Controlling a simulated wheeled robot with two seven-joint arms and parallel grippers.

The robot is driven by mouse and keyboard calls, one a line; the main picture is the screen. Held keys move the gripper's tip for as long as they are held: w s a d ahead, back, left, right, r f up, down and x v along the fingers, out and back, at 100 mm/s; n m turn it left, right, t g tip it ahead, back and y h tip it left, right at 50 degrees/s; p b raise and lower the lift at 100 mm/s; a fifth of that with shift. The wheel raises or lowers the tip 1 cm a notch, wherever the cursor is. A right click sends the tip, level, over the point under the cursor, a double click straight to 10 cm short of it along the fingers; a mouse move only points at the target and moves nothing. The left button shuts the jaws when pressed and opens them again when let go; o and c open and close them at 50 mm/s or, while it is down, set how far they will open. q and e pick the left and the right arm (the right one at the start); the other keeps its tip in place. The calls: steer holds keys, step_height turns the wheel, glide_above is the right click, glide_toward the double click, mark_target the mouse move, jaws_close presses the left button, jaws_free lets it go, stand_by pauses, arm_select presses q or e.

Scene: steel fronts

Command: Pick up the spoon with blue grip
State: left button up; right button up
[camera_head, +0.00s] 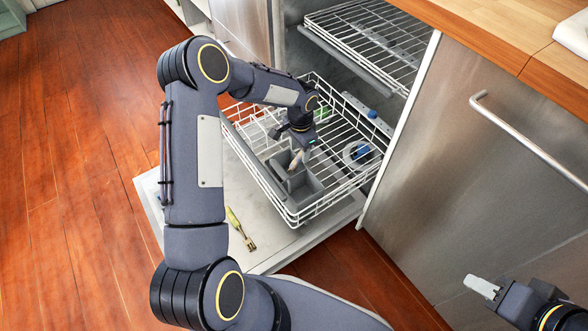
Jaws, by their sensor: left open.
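I cannot clearly make out a spoon with a blue grip. My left gripper (297,157) is open and points down over the grey cutlery basket (312,187) in the pulled-out lower dishwasher rack (292,219). The gripper and wrist hide part of the basket, and I cannot tell what is between the fingers. A roundish item with blue on it (360,152) lies in the rack to the right of the gripper. My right gripper (483,287) is at the lower right, away from the rack. Its jaw opening cannot be made out.
A utensil with a yellow-green handle (237,222) lies on the lowered dishwasher door (275,248). A small blue item (372,113) shows at the rack's back. The upper rack (370,38) is above. A wooden counter (490,28) and steel front with a bar handle (530,142) are right.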

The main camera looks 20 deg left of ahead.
arm_select(q)
step_height(320, 180, down, 2)
steer(key=shift+f, duration=0.1)
jaws_close()
steer(key=shift+r, duration=0.2)
